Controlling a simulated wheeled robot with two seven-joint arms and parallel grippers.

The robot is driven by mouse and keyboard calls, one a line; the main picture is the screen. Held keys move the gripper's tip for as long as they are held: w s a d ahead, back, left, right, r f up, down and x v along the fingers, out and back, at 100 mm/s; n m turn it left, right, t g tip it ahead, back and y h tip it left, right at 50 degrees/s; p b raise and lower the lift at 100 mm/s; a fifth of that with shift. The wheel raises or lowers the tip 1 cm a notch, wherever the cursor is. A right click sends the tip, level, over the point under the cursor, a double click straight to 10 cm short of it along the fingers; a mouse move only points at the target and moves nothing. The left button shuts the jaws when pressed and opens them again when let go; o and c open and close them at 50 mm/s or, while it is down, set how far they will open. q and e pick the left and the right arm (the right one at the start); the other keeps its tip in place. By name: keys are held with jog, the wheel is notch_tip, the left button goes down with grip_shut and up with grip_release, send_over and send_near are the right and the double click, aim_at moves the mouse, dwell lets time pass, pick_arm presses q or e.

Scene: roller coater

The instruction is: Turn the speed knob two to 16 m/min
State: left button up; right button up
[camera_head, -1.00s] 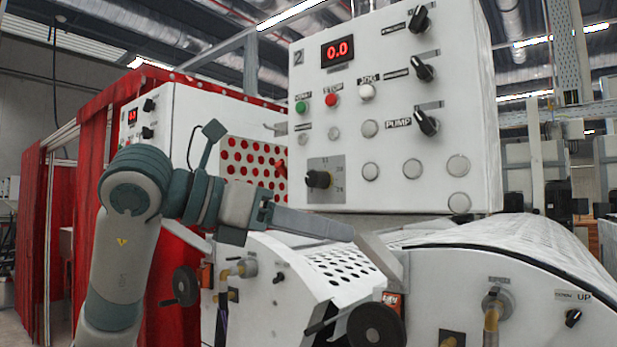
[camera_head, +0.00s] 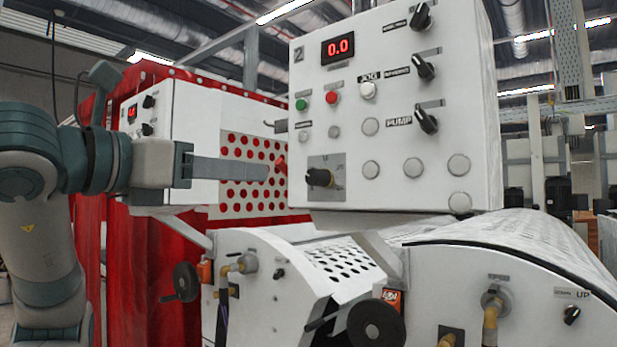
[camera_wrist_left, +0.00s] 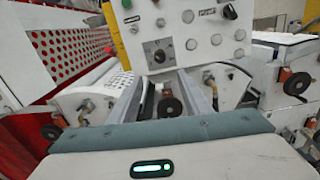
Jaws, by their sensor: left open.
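Panel two is a white control box (camera_head: 395,120) marked 2, with a red display (camera_head: 338,49) reading 0.0. Its speed knob (camera_head: 320,177) is black, on a grey scale plate at the lower left; it also shows in the left wrist view (camera_wrist_left: 158,55). The scale numbers and the knob's pointer are too small to read. My left gripper (camera_head: 266,172) is open and empty, to the left of the knob at about its height in the head view, apart from it in the picture. In the left wrist view its fingers (camera_wrist_left: 168,78) extend toward the panel below the knob. My right gripper is not in view.
Above the knob are a green button (camera_head: 301,104), a red button (camera_head: 332,97) and several black selector knobs (camera_head: 425,67) on the right. Below are a perforated white guard (camera_head: 345,262) and a black handwheel (camera_head: 376,324). A second white box (camera_head: 190,115) stands behind my left arm.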

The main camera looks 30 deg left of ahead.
pick_arm(q)
jog(key=p, duration=0.3)
send_near(311, 177)
jog(key=w, duration=0.3)
jog(key=w+p, duration=0.1)
jog(key=w, duration=0.2)
jog(key=w+p, duration=0.1)
jog(key=w, duration=0.2)
jog(key=shift+w+d, duration=0.25)
jog(key=shift+d, duration=0.05)
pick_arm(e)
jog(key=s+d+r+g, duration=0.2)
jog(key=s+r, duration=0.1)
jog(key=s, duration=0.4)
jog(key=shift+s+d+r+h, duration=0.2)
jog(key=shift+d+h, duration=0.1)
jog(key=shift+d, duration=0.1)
pick_arm(q)
jog(key=c, duration=1)
